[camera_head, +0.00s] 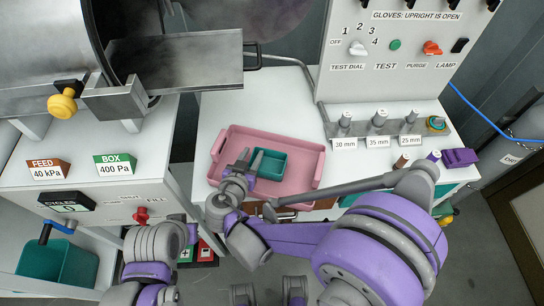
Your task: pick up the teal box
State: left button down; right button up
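The teal box (271,164) is a small open-topped container in the pink tray (307,148), near its middle. My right gripper (250,157) reaches in from below at the box's left side. Its two fingers are apart, with the box's left wall appearing between them; whether they touch the wall I cannot tell. The box seems to rest in the tray, and its lower left part is hidden by the gripper. My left arm (155,243) is at the lower left, and its fingers do not show.
The tray lies on a white bench (217,110). Right of it are several labelled posts (378,122) and a purple block (460,157). A larger teal bin (75,262) is at lower left.

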jog(key=shift+s+r, duration=0.15)
jog(key=shift+s, duration=0.1)
jog(key=shift+c, duration=0.7)
grip_shut()
dwell(0.5)
